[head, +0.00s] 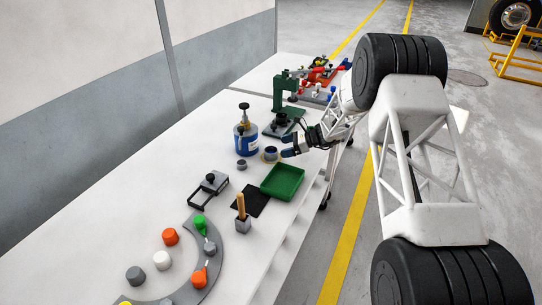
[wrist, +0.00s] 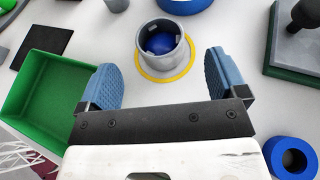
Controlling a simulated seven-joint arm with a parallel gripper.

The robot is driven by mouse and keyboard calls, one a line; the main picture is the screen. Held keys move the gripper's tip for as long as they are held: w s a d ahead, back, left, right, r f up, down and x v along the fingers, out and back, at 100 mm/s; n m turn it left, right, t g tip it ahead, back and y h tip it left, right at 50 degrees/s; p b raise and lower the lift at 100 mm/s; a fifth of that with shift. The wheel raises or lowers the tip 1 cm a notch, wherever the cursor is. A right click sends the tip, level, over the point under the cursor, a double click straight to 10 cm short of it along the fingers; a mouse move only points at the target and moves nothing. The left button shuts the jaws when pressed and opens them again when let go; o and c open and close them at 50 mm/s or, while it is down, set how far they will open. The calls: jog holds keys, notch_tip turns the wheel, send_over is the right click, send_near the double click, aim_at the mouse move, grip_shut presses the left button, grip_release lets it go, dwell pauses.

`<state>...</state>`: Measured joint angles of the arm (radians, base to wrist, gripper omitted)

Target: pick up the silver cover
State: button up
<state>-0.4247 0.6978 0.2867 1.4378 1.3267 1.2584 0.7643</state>
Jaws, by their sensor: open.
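A silver cover (wrist: 177,59), a hollow grey cylinder with something blue inside, stands upright on a yellow ring (wrist: 152,79) in the wrist view. In the head view a small silver-grey cylinder (head: 270,154) at the same place stands by my gripper, so I take it for the cover. My gripper (wrist: 160,76) is open, with blue fingertips on either side of the cover's near side and gaps to both. It also shows in the head view (head: 288,149), just right of the cover. Nothing is held. The cover's lower far side is hidden.
A green tray (head: 283,181) lies on the near side, left of my gripper in the wrist view. A blue container (head: 246,139) stands behind the cover. A green press (head: 279,97) is farther along the white table. A blue ring (wrist: 291,158) lies right of my gripper.

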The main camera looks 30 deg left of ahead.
aim_at(275, 149)
jog(key=shift+x, duration=2.6)
jog(key=c, duration=1.2)
jog(key=shift+r, duration=0.15)
notch_tip(275, 149, up, 10)
